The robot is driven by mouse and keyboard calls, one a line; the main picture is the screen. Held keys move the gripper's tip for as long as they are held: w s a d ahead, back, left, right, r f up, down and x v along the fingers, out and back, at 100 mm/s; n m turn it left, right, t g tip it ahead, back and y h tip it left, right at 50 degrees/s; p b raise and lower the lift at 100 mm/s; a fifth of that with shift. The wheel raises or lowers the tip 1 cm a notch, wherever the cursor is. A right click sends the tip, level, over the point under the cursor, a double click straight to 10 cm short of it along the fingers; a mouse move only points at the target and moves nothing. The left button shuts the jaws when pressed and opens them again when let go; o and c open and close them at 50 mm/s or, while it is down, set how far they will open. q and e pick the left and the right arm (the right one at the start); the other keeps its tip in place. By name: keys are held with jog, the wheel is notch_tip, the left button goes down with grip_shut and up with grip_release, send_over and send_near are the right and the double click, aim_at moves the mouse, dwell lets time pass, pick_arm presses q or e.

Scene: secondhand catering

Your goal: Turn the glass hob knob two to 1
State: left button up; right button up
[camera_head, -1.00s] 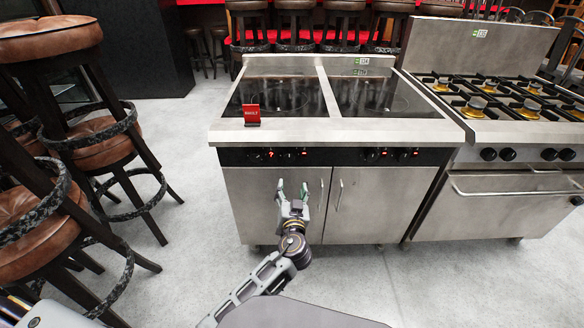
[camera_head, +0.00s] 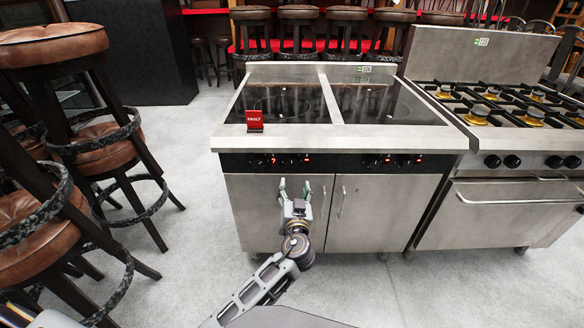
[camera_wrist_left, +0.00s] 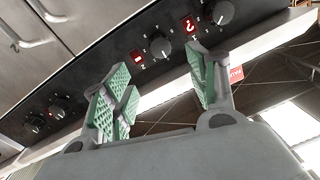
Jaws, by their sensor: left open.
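The glass hob (camera_head: 350,139) has a black control strip with several knobs and small red displays along its front. The second knob from the left (camera_head: 291,161) sits above my left gripper (camera_head: 295,187), which is open and empty in front of the left cabinet door. In the left wrist view this knob (camera_wrist_left: 160,48) shows beyond the gap between the open fingers (camera_wrist_left: 160,72), with clear space between. The first knob (camera_wrist_left: 222,12) shows beside another lit display. My right gripper is out of view.
A red FAULT sign (camera_head: 255,120) stands on the hob's front left edge. A gas range (camera_head: 510,140) adjoins on the right. Brown bar stools (camera_head: 55,45) crowd the left. The floor (camera_head: 195,225) between stools and hob is clear.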

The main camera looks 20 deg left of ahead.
aim_at(292, 165)
pick_arm(q)
jog(key=shift+x, duration=6.05)
jog(key=shift+a, duration=0.1)
jog(key=c, duration=1)
